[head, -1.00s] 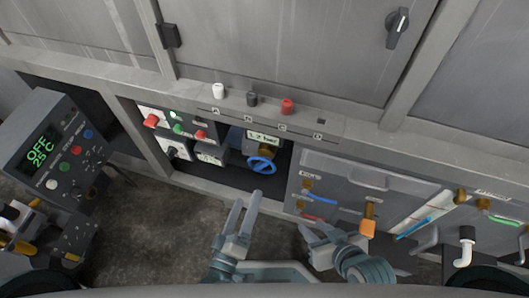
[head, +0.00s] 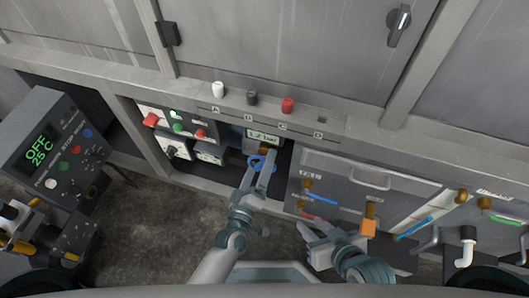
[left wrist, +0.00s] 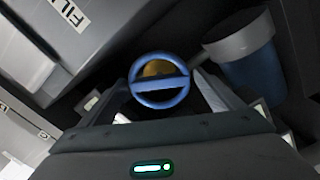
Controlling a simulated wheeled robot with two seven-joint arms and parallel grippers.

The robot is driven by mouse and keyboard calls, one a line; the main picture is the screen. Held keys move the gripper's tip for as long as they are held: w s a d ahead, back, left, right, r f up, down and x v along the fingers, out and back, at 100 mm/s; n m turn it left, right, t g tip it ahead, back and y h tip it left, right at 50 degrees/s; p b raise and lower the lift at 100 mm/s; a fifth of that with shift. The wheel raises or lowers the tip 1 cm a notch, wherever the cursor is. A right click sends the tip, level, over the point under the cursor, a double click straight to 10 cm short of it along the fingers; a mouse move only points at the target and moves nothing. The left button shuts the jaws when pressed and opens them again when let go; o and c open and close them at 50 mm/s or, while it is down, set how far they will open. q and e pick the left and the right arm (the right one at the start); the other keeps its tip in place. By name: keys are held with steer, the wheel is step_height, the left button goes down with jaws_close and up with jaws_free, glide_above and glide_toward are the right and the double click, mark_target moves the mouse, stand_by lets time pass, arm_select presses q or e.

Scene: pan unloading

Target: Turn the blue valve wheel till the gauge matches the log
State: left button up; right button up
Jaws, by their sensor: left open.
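The blue valve wheel (head: 257,160) sits in an open bay under the counter, partly hidden by my left gripper. In the left wrist view the wheel (left wrist: 160,87) is a ring with a crossbar and a brass part behind it. My left gripper (head: 262,171) is open, its fingers on either side of the wheel; whether they touch it I cannot tell. The gauge (head: 263,134) above the wheel has a lit display that seems to read 1.2 bar. My right gripper (head: 312,231) looks open and empty, low in front of the drawer panel. I cannot make out a log.
Left of the wheel are boxes with red and green buttons (head: 178,127). A dark console (head: 45,160) showing OFF 25 C stands at the left. White, dark and red knobs (head: 287,105) stand on the ledge above. A grey panel (head: 345,185) with coloured handles is at the right.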

mark_target(262, 160)
arm_select(q)
steer(key=shift+x, duration=2.25)
steer(key=c, duration=1)
